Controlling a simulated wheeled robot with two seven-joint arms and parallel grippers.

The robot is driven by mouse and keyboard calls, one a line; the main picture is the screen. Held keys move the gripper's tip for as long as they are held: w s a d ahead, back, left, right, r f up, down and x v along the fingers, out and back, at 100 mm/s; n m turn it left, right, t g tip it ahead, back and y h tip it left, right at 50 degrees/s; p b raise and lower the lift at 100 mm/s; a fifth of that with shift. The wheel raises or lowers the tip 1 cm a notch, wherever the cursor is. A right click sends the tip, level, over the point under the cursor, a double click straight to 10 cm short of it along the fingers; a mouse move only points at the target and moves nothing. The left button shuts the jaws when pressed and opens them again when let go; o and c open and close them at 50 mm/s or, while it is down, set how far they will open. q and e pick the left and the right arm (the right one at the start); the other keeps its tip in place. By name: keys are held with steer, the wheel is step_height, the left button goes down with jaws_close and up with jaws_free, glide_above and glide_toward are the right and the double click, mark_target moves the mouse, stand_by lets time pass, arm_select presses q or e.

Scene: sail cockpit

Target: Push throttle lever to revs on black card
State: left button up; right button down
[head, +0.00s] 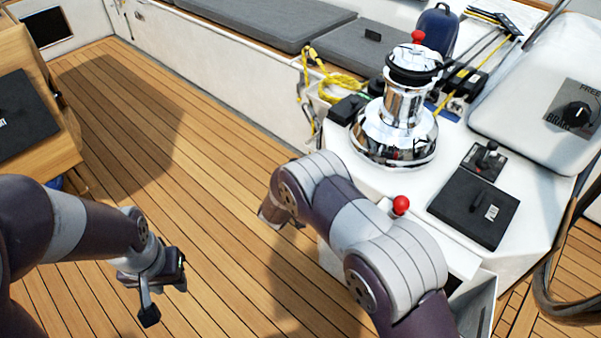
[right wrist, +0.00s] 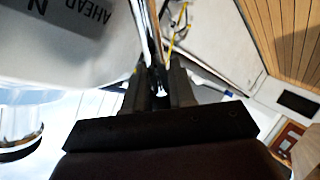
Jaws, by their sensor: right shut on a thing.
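In the right wrist view, my right gripper (right wrist: 160,88) is shut on a shiny metal lever (right wrist: 148,35), which looks like the throttle lever. The lever runs beside a white surface with a grey plate marked AHEAD and N (right wrist: 68,22). In the head view my right arm hides the fingers and most of the lever. A red knob (head: 402,204) shows just beyond that arm. A black card (head: 18,118) with cut-off white lettering is on the wooden box at the left. My left gripper (head: 165,292) looks open and empty above the deck.
A chrome winch (head: 398,130) stands on the white console. Beside it are a small black lever (head: 487,156), a black box with a white label (head: 470,212) and a FREE/BRAKE dial (head: 576,114). Yellow rope (head: 335,80) lies behind. The teak deck (head: 190,150) is clear.

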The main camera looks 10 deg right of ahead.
steer(key=shift+w+a+r, duration=0.15)
steer(key=shift+w+r, duration=0.2)
steer(key=shift+r, duration=0.25)
steer(key=c, duration=1.1)
jaws_free()
steer(key=shift+o, duration=0.9)
steer(key=shift+s+f, duration=0.1)
steer(key=shift+f, duration=0.15)
steer(key=p+v, duration=0.2)
steer(key=v, duration=1)
steer(key=shift+s+p, duration=0.3)
steer(key=shift+s, duration=0.05)
steer(key=shift+a+r, duration=0.1)
steer(key=shift+a, duration=0.05)
